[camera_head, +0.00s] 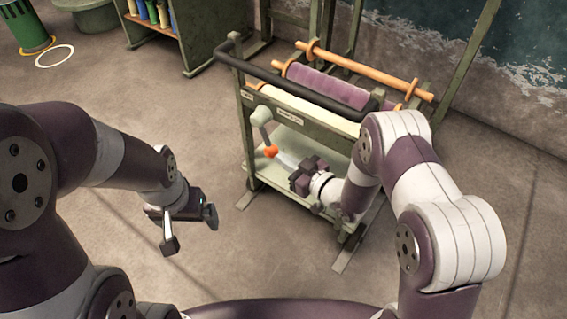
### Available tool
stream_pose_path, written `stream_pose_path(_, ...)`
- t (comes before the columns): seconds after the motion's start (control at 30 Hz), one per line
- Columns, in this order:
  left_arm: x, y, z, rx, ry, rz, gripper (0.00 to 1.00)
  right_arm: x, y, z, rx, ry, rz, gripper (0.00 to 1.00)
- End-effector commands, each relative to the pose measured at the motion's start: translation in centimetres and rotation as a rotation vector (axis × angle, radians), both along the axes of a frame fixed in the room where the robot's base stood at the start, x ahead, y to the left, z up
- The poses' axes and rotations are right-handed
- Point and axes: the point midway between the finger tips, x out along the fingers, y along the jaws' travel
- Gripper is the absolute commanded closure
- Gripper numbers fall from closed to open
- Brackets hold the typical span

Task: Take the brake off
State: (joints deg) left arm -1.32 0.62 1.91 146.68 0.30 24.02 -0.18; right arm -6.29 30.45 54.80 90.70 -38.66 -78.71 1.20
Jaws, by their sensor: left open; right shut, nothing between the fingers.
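A green wheeled-looking frame or cart (320,137) stands right of centre, with a small lever (265,132) on its near face. The lever hangs down from a pale round hub (261,114) and ends in an orange knob (271,151). I take this lever for the brake, but its label is too small to read. My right gripper (286,161) is shut and empty, with its tips just right of the orange knob; I cannot tell if they touch. My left gripper (190,231) is open and empty over the floor, left of the cart.
The cart has a black handle bar (300,84), a purple roll (330,86) and an orange rod (365,70) on top. A green shelf (205,35) and a green bin (24,27) stand at the back left. The floor between my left gripper and the cart is clear.

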Motion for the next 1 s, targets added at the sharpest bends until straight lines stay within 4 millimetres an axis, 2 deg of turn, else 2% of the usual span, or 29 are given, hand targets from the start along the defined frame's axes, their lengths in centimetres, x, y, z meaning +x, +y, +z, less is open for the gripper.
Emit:
stream_pose_path(0.13,0.0,0.0,-0.4,0.0,0.0,0.0,0.03,0.6,0.5,-0.1,0.001,-0.001,0.0,1.0)
stream_pose_path(0.57,0.0,0.0,-0.7,0.0,0.0,0.0,0.03,0.7,0.6,-0.2,0.008,-0.006,0.0,1.0)
stream_pose_path(0.77,0.0,0.0,-2.6,0.0,0.0,0.0,0.03,1.0,1.2,-1.3,0.062,-0.047,0.0,1.0)
stream_pose_path(1.0,0.0,0.0,-6.8,0.0,0.0,0.0,0.03,2.0,2.6,-3.1,0.202,-0.147,0.002,1.0)
